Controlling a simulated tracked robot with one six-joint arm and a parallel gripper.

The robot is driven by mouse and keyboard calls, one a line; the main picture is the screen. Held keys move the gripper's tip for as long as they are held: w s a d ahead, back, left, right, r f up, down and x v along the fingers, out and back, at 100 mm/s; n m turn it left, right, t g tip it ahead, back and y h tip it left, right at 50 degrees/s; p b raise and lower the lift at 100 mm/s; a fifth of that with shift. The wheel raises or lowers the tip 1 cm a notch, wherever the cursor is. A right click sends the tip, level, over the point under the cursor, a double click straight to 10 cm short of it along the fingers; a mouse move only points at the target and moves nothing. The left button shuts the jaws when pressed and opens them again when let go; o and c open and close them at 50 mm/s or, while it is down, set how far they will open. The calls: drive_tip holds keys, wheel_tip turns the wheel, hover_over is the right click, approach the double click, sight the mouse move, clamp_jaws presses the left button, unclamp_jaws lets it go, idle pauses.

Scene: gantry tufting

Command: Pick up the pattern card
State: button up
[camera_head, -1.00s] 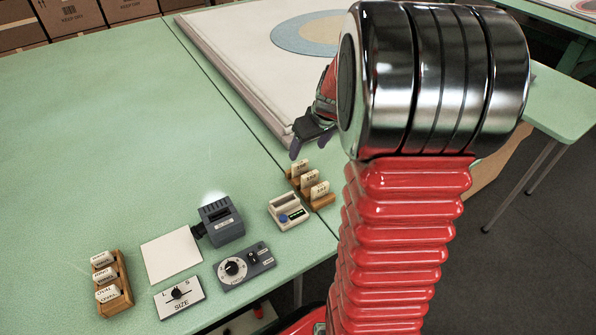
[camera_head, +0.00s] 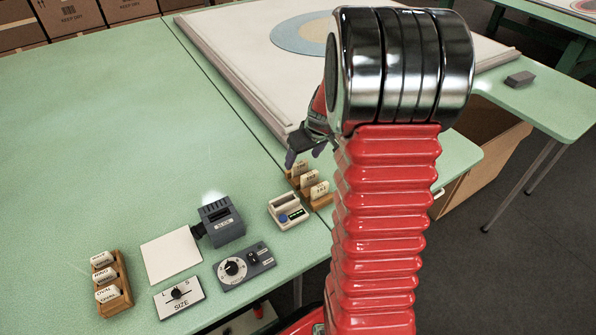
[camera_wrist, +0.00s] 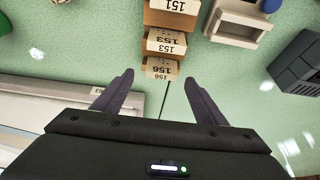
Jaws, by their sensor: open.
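A wooden rack (camera_head: 126,298) at the front left holds upright white cards with word labels; the front one (camera_head: 108,293) seems to read OVAL. A second wooden rack (camera_head: 322,200) right of centre holds cards with numbers. The wrist view shows these as 151 (camera_wrist: 176,6), 153 (camera_wrist: 167,46) and 156 (camera_wrist: 160,67). I cannot tell which card is the pattern card. My gripper (camera_head: 305,157) is open and empty, near the far end of the numbered rack. In the wrist view its fingertips (camera_wrist: 158,80) are to either side of and just short of card 156.
A grey slotted device (camera_head: 222,228), a white device with a blue button (camera_head: 288,212), a dial box (camera_head: 246,267) and a SIZE switch (camera_head: 180,296) stand near the front edge. A pale sheet (camera_head: 171,255) lies flat. A large framed cloth (camera_head: 250,70) is behind.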

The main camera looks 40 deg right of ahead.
sight(300, 162)
drive_tip(key=shift+x, duration=2.3)
drive_tip(key=shift+a, duration=0.1)
drive_tip(key=c, duration=1.1)
drive_tip(key=shift+r, duration=0.1)
drive_tip(key=shift+c, duration=0.2)
wheel_tip(300, 162, up, 10)
drive_tip(key=shift+f, duration=0.1)
drive_tip(key=shift+s, duration=0.15)
